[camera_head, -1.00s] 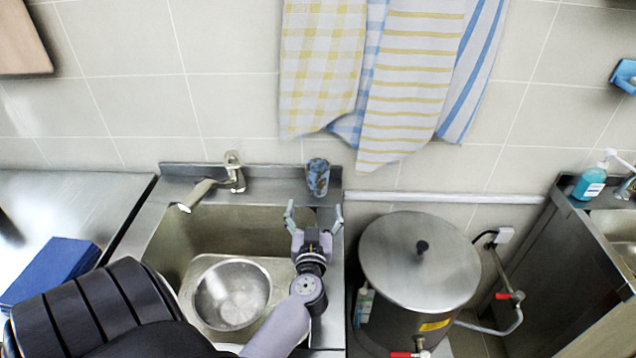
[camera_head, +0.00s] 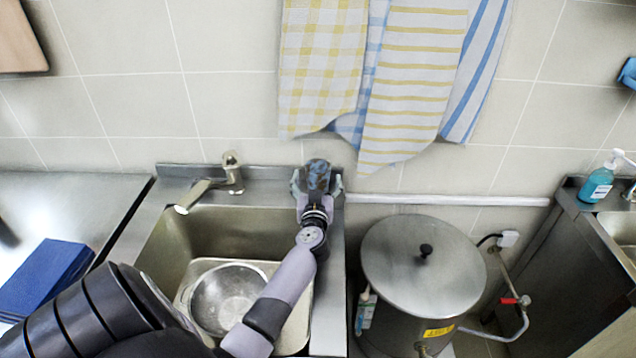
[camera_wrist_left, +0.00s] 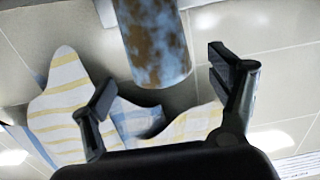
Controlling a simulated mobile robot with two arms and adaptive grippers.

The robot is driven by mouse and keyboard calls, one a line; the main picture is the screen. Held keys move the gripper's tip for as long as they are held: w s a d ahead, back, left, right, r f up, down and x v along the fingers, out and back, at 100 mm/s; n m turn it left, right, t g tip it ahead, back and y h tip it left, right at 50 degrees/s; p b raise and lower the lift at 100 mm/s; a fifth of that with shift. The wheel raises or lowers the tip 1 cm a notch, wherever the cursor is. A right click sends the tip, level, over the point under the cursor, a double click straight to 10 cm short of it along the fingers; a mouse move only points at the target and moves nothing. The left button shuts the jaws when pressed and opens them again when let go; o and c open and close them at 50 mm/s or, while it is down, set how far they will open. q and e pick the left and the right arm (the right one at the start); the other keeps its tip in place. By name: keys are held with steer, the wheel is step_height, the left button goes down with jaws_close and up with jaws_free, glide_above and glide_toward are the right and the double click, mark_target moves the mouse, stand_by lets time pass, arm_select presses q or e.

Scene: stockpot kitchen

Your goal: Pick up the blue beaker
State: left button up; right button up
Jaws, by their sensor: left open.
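The blue beaker (camera_head: 318,174), mottled blue and brown, stands on the back ledge of the sink. My left gripper (camera_head: 317,182) is open at the beaker, with one finger on each side of it in the head view. In the left wrist view the beaker (camera_wrist_left: 155,40) comes down from the top edge between the two spread fingers (camera_wrist_left: 168,90). A gap shows between the beaker and the right finger, and between it and the left finger. My right gripper is not in view.
The sink (camera_head: 230,225) holds a metal bowl (camera_head: 228,298). A faucet (camera_head: 212,185) stands left of the beaker. Towels (camera_head: 410,80) hang on the wall above. A lidded stockpot (camera_head: 420,262) stands to the right. A blue box (camera_head: 47,277) lies at left.

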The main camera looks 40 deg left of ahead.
mark_target(318, 162)
arm_select(q)
steer(key=b+x, duration=0.1)
steer(key=x, duration=0.4)
steer(key=shift+f, duration=0.1)
steer(key=shift+c, duration=0.6)
steer(key=c, duration=1)
